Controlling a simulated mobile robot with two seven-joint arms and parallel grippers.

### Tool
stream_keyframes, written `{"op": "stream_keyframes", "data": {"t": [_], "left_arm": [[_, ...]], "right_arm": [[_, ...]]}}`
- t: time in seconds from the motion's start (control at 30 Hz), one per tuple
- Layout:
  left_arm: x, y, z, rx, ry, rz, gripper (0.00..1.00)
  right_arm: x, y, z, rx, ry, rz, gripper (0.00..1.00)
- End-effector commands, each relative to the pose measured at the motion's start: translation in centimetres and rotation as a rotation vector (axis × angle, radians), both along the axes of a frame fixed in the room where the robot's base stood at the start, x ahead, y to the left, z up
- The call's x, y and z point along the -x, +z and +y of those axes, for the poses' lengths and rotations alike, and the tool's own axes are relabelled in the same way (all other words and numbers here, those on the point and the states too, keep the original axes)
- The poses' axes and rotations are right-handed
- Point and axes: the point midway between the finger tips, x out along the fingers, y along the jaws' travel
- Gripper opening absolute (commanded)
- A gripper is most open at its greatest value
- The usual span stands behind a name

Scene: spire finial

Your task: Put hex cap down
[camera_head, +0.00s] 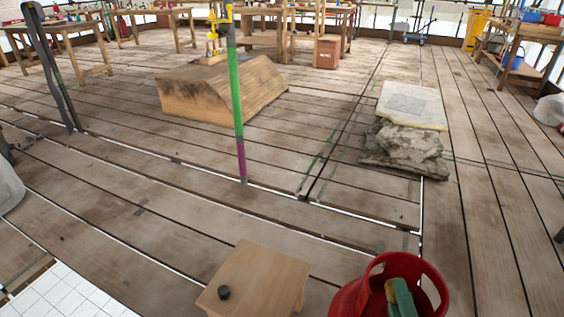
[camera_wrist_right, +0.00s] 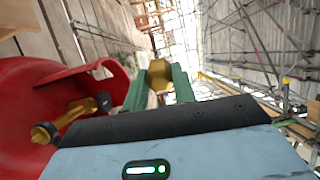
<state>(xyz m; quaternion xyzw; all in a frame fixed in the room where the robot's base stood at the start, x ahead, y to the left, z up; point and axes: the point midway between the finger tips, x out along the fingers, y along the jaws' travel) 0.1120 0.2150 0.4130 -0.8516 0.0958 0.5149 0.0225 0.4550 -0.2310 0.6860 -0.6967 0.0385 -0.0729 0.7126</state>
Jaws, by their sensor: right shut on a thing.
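The hex cap (camera_wrist_right: 159,74) is a gold, six-sided piece in the right wrist view. My right gripper (camera_wrist_right: 158,88) has green fingers and is shut on it, with the cap's hexagonal end facing away from the wrist. In the head view the green fingers of my right gripper (camera_head: 400,297) show low at the right, in front of the opening of a red collar. A small yellow patch beside them is too small to identify surely. The wooden stool (camera_head: 258,275) is left of the gripper. My left gripper is not in view.
The red collar (camera_head: 372,262) belongs to a rounded red vessel; a brass valve (camera_wrist_right: 72,116) with a dark end shows beside it. A green and purple pole (camera_head: 236,95) stands beyond. Stone slabs (camera_head: 405,140) lie right.

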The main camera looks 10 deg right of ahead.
Motion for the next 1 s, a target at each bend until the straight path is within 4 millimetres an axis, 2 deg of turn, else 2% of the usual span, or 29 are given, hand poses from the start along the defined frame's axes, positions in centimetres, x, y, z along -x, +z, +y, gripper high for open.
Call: {"op": "stream_keyframes", "data": {"t": [0.03,0.27,0.53,0.83,1.0], "left_arm": [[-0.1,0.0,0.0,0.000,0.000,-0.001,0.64],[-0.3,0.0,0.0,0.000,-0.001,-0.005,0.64],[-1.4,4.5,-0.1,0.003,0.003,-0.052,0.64],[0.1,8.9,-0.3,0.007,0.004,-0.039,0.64],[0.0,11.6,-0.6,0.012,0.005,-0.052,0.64]], "right_arm": [[-0.2,1.1,0.3,0.002,0.034,-0.006,0.00],[-0.5,4.4,1.6,0.002,0.158,-0.004,0.00],[1.0,7.6,1.7,0.001,0.157,-0.002,0.00],[2.8,10.9,1.6,-0.001,0.154,0.000,0.00],[3.8,12.9,1.6,0.000,0.154,-0.002,0.00]]}}
